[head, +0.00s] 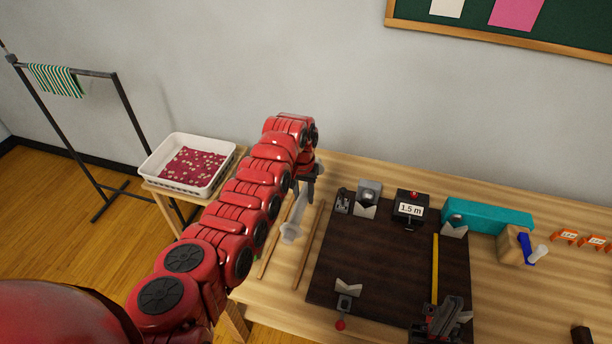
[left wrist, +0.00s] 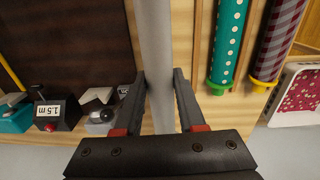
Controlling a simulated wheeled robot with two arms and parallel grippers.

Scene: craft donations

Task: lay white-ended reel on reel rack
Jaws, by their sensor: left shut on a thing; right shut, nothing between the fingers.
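My left gripper (head: 308,188) is shut on a pale grey-white reel (head: 298,215). The left wrist view shows the reel's plain tube (left wrist: 160,50) between the two fingers (left wrist: 159,100). In the head view its near end is a white cap (head: 291,232). The reel is over the wooden rails (head: 305,250) of the rack, left of the dark board, roughly in line with them. I cannot tell whether it touches them.
A dark board (head: 385,265) with metal V blocks, a yellow strip (head: 435,268) and a "1.5 m" box (head: 409,208) is right of the rails. A teal box (head: 490,215) is behind. A white tray (head: 150,168) with red spotted cloth stands left.

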